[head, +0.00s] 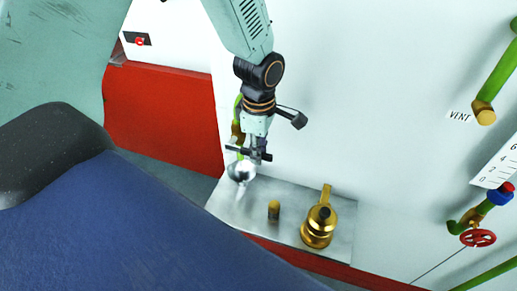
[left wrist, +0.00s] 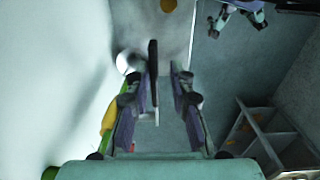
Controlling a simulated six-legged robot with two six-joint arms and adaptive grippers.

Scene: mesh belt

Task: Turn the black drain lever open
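The black drain lever (left wrist: 153,68) shows in the left wrist view as a dark upright bar. It lies between the two fingers of my left gripper (left wrist: 157,95), nearer the left finger. The fingers stand apart, and I cannot tell whether the left one touches the lever. In the head view my left gripper (head: 256,151) points down over the lever (head: 234,149), which is mostly covered. A green pipe with a brass fitting (head: 236,132) is just behind it.
A shiny silver ball-like part (head: 241,171) is just below the gripper. A metal shelf (head: 285,199) carries a small brass piece (head: 274,210) and a brass oil can (head: 318,228). A white wall stands close behind. A red hand wheel (head: 478,238) is far right.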

